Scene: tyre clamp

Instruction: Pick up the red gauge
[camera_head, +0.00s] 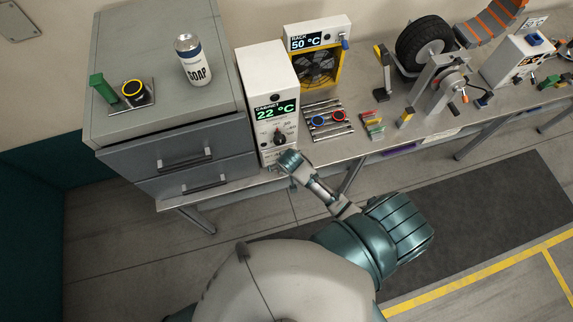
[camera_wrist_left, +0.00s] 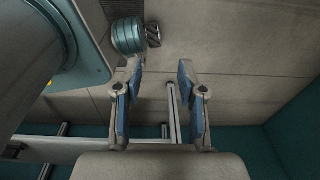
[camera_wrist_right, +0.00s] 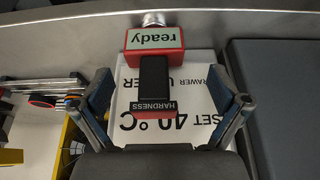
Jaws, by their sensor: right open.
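The red gauge (camera_wrist_right: 152,62) shows in the right wrist view, with a pale display reading "ready", a black middle part and a red end marked "HARDNESS". It lies over a white card (camera_wrist_right: 192,72) with printed text. My right gripper (camera_wrist_right: 162,90) is open, one finger on each side of the gauge, with gaps visible. In the head view my right gripper (camera_head: 288,160) is at the bench's front edge before the white cabinet (camera_head: 267,90); I cannot make out the gauge there. My left gripper (camera_wrist_left: 157,85) is open and empty above the floor, outside the head view.
A grey drawer unit (camera_head: 170,120) stands left of the cabinet, with a soap can (camera_head: 193,62) on top. Right of the cabinet are a rack of tools (camera_head: 328,120) with blue and red rings, a yellow-framed fan (camera_head: 317,67) and a tyre (camera_head: 424,42).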

